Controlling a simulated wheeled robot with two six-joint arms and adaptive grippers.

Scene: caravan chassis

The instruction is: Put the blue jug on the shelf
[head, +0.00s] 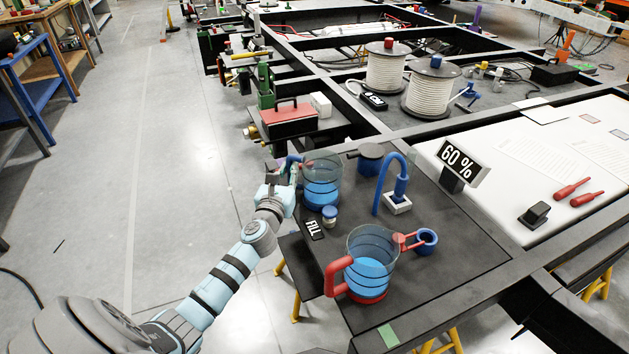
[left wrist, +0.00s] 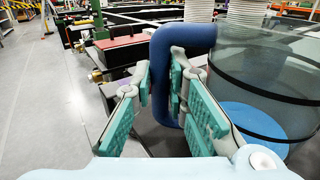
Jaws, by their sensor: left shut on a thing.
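The blue jug (head: 322,186) is a clear jug with dark rings, blue liquid inside and a blue handle on its left. It appears to stand upright on the dark mat (head: 455,225). My left gripper (head: 287,177) is at its handle. In the left wrist view, the fingers of my left gripper (left wrist: 158,100) are on the blue handle (left wrist: 168,65), with the clear jug body (left wrist: 265,85) to the right. A similar jug with a red handle (head: 366,270) stands nearer on the mat. I cannot tell which surface is the shelf. My right gripper is out of view.
A blue tap (head: 396,185), a small blue-lidded jar (head: 329,216), a dark blue pot (head: 370,160) and a "60 %" sign (head: 458,162) stand close by. A red toolbox (head: 288,120) lies behind. A blue bench (head: 38,85) stands far left; the floor between is clear.

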